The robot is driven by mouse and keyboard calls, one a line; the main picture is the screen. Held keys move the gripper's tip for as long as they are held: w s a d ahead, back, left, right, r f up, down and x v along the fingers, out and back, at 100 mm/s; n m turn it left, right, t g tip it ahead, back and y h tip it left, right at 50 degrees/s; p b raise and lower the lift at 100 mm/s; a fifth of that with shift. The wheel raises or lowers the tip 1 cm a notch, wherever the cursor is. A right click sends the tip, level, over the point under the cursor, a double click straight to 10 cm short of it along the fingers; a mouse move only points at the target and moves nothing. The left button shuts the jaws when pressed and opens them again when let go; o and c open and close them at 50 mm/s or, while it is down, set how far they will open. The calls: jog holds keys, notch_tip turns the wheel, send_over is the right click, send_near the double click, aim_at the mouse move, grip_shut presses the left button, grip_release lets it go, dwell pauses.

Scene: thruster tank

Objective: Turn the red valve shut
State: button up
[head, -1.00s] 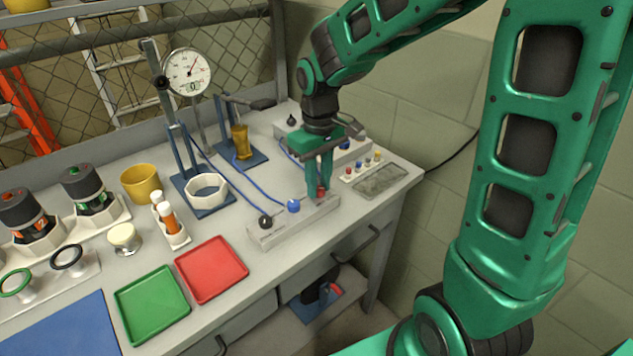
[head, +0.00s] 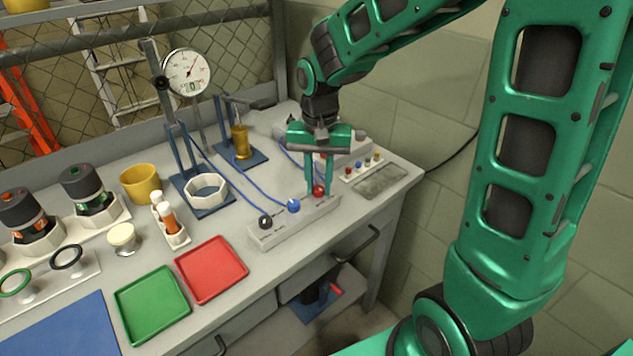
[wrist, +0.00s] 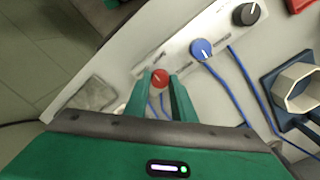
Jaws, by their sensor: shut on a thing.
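The red valve (head: 319,190) is a small round knob at the right end of a pale manifold block (head: 268,238) near the table's front edge. A blue knob (head: 293,206) and a black knob (head: 265,222) sit to its left on the same block. My gripper (head: 318,188) points down over the block, its two green fingers shut on the red valve, one on each side. In the wrist view the red valve (wrist: 160,76) shows between the fingertips, with a pale pointer line on its top.
Blue hoses run from the block towards the blue-based stands behind. A red tray (head: 212,270) and a green tray (head: 152,305) lie at the left. A small rack of coloured pegs (head: 361,168) and a grey pad (head: 381,180) stand close on the right.

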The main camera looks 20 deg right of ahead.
aim_at(318, 188)
jog(key=m, duration=0.4)
jog(key=shift+a+m, duration=0.1)
jog(key=shift+m, duration=2.1)
jog(key=shift+w+r, duration=0.1)
jog(key=o, duration=1.1)
jog(key=shift+a, duration=0.1)
jog(key=shift+c, duration=0.2)
notch_tip(318, 188, up, 11)
jog(key=shift+f, duration=0.2)
